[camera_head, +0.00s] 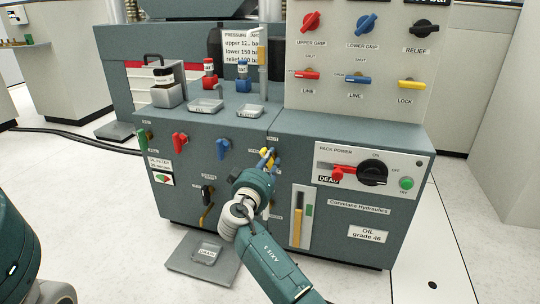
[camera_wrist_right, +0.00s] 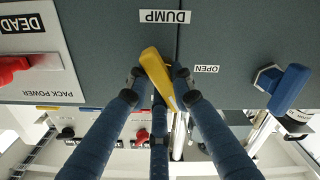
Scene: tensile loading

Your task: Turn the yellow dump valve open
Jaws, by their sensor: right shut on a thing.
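The yellow dump valve handle (camera_wrist_right: 154,68) sits on the grey cabinet front below the upside-down DUMP label (camera_wrist_right: 165,16) in the wrist view. It is tilted, and the OPEN label (camera_wrist_right: 206,69) is to its right there. My right gripper (camera_wrist_right: 158,78) has its blue fingers closed around the handle, one on each side. In the head view the right gripper (camera_head: 266,158) reaches the cabinet front, and its wrist hides most of the handle. Only a part of my left arm shows at the left edge of the head view; its gripper is out of view.
A blue valve handle (camera_wrist_right: 289,88) is beside the dump valve; red (camera_head: 180,141) and blue (camera_head: 223,147) handles are on the cabinet's left part. The pack power switch (camera_head: 373,172) is to the right. A drain tray (camera_head: 187,264) lies on the floor below.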

